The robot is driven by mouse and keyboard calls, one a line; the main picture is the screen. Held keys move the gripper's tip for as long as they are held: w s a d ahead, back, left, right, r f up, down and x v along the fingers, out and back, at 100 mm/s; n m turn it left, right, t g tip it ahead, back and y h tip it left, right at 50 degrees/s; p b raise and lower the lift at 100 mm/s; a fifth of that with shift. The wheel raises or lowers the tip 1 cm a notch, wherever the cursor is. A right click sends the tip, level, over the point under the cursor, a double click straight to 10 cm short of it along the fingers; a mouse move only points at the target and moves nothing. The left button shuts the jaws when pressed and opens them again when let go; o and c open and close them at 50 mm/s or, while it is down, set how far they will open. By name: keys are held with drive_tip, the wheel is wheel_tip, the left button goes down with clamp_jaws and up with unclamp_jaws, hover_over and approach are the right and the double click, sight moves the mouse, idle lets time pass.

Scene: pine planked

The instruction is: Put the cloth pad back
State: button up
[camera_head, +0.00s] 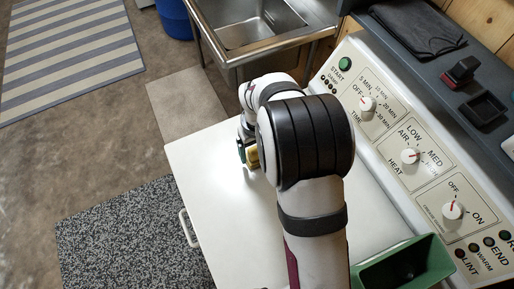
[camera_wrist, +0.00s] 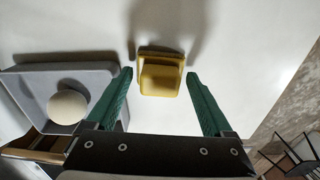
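A small yellow block-shaped pad (camera_wrist: 160,77) with a raised middle sits on the white surface in the wrist view; it may be the cloth pad, but I cannot tell its material. A bit of the yellow also shows beside my arm in the head view (camera_head: 253,156). My gripper (camera_wrist: 160,74) is open, with one green finger on each side of the pad and a visible gap on both sides. In the head view my arm hides most of the gripper and the area around it.
A grey tray (camera_wrist: 28,82) holding a pale ball (camera_wrist: 67,107) lies left in the wrist view. A green bin (camera_head: 405,262) stands near the control panel (camera_head: 408,150). A dark folded cloth (camera_head: 417,27), a red-black block (camera_head: 460,72) and a small black tray (camera_head: 483,107) sit on the ledge.

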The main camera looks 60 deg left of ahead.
wheel_tip(320, 180, up, 12)
drive_tip(key=w+d+r+m, duration=0.6)
drive_tip(key=w+d, duration=0.3)
drive_tip(key=d, duration=0.3)
drive_tip(key=w+d+r+m, duration=0.25)
drive_tip(key=d+m, duration=0.25)
drive_tip(key=d, duration=0.6)
drive_tip(key=s+d+m+y, duration=0.1)
drive_tip(key=s+d+m, duration=0.4)
drive_tip(key=d, duration=0.3)
drive_tip(key=s+d+f+m, duration=0.1)
drive_tip(key=s+d+m, duration=0.5)
drive_tip(key=d+m, duration=0.1)
drive_tip(key=shift+d+m+y, duration=0.3)
drive_tip(key=shift+d+y, duration=0.1)
drive_tip(key=shift+d, duration=0.35)
drive_tip(key=shift+f, duration=0.1)
